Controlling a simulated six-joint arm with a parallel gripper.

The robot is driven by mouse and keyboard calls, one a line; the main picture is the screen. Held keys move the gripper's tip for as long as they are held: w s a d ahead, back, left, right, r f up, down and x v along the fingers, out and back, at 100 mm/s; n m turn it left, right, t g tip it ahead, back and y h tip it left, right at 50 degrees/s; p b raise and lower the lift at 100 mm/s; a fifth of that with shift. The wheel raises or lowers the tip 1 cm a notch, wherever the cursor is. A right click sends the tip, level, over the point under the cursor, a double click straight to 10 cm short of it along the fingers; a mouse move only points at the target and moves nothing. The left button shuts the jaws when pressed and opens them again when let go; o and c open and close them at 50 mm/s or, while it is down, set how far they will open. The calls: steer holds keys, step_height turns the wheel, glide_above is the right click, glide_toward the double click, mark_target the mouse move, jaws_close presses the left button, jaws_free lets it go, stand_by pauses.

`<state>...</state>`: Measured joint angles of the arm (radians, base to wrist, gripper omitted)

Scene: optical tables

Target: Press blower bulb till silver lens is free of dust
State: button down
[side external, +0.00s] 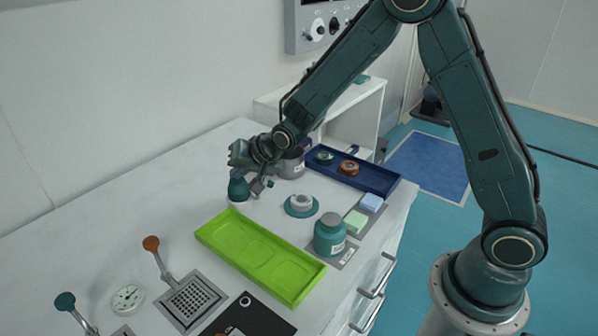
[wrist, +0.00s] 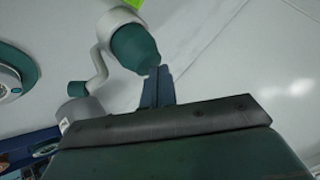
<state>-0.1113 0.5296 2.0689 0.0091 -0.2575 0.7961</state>
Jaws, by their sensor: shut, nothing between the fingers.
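The blower bulb (side external: 238,189) is teal, on a white base at the back left of the table. In the wrist view the bulb (wrist: 133,46) joins a curved pale tube ending in a teal nozzle (wrist: 77,88). My gripper (wrist: 158,70) is shut and empty, its fingertips close to the bulb's narrow end; contact cannot be told. In the side view the gripper (side external: 256,190) is just right of the bulb. The silver lens (side external: 301,201) sits on a round teal stand right of the bulb, partly cut off in the wrist view (wrist: 8,82). Dust on it is too small to tell.
A green tray (side external: 213,237) lies in front. A blue tray (side external: 378,184) holds round parts behind the lens. A teal jar (side external: 330,235) and two small blocks (side external: 356,220) stand at right. A grey container (side external: 291,166) is behind the gripper.

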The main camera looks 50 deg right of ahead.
mark_target(241, 181)
steer(key=shift+f, duration=0.5)
stand_by(0.8)
steer(key=shift+r, duration=1.35)
steer(key=shift+r, duration=2.45)
